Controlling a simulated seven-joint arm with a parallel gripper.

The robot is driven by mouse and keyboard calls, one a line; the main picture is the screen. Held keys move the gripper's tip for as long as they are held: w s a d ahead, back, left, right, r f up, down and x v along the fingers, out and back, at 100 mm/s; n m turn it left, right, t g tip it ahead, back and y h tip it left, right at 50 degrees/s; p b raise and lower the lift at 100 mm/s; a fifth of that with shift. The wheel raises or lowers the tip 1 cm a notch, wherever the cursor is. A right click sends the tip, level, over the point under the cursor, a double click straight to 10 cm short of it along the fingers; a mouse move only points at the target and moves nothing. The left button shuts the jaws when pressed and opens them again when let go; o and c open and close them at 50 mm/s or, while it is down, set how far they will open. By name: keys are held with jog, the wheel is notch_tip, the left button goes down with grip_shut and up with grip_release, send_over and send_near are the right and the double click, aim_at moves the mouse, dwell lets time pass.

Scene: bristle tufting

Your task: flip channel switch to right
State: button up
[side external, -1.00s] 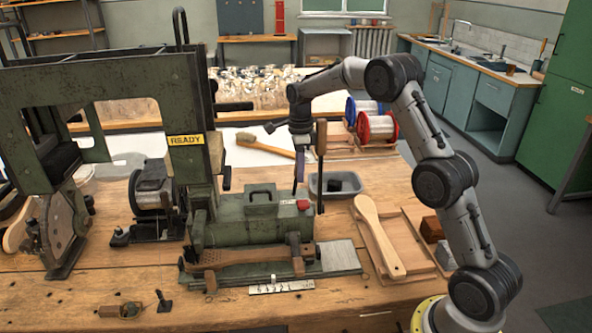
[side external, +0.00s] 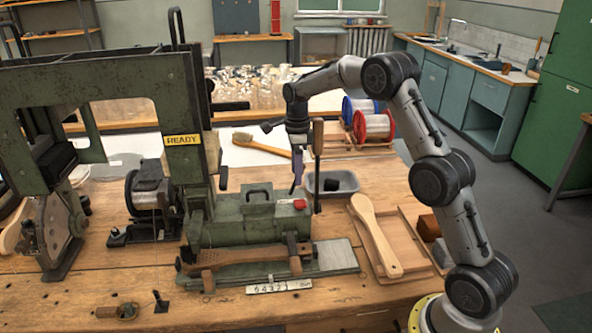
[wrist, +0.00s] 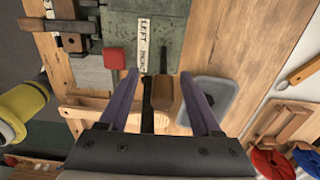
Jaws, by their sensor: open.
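The green machine box (side external: 245,220) stands on the bench and carries a white LEFT/RIGHT label (wrist: 144,45), seen in the wrist view. An upright lever with a wooden handle (side external: 318,145) stands at the box's right end in the side view. In the wrist view the brown handle (wrist: 166,92) and a black rod (wrist: 148,98) appear between my two fingers. My gripper (side external: 297,180) is open, with its bluish fingers (wrist: 163,105) spread and pointing down beside the lever. I cannot tell whether a finger touches the handle, nor which side the switch is set to.
A red button (side external: 299,204) sits on the box near my fingers. A grey tray (side external: 347,181) holding a dark block is just right of the lever. A wooden brush body (side external: 375,235) lies on boards farther right.

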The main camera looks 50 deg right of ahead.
jog(key=r, duration=0.2)
jog(key=d+r, duration=0.1)
jog(key=r, duration=0.1)
jog(key=shift+s+d+r, duration=0.1)
jog(key=shift+s+d, duration=0.05)
jog(key=shift+r, duration=3)
jog(key=shift+a, duration=0.2)
